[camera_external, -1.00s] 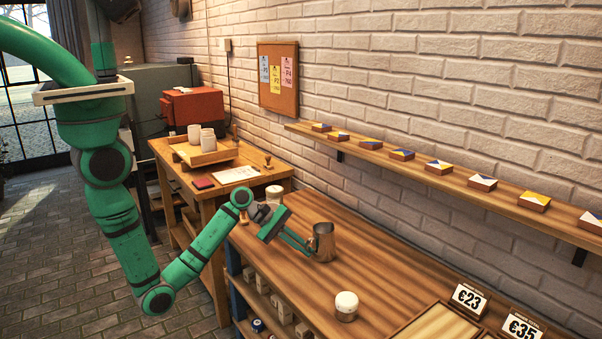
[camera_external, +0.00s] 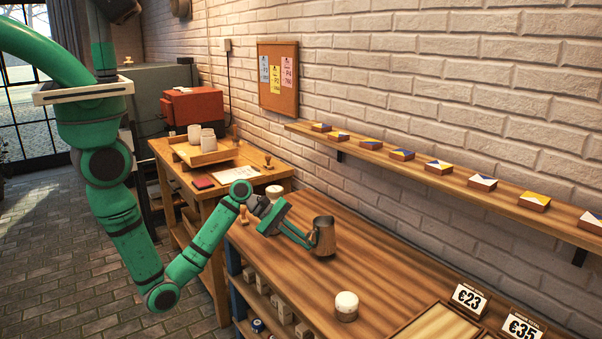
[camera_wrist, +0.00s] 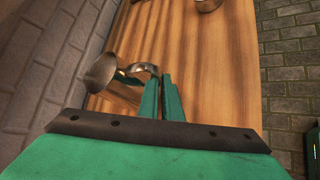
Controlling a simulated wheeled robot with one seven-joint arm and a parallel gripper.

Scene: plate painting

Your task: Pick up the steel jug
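The steel jug (camera_external: 324,238) is upright over the front-side wooden table, with its handle on the side toward my gripper. My gripper (camera_external: 310,242) reaches it from the left, its two green fingers at the handle. In the wrist view the jug (camera_wrist: 102,73) is left of the fingertips, and its curved handle (camera_wrist: 139,68) runs to them. The fingers (camera_wrist: 163,80) are close together there, shut on the handle. The exact contact is partly hidden. The jug seems slightly above the tabletop.
A white-lidded jar (camera_external: 346,306) stands on the table (camera_external: 290,275) nearer the camera. Another white jar (camera_external: 274,193) is behind the gripper. Price signs (camera_external: 468,298) and a wooden tray (camera_external: 436,328) are at the front right. A wall shelf (camera_external: 400,165) holds several painted tiles.

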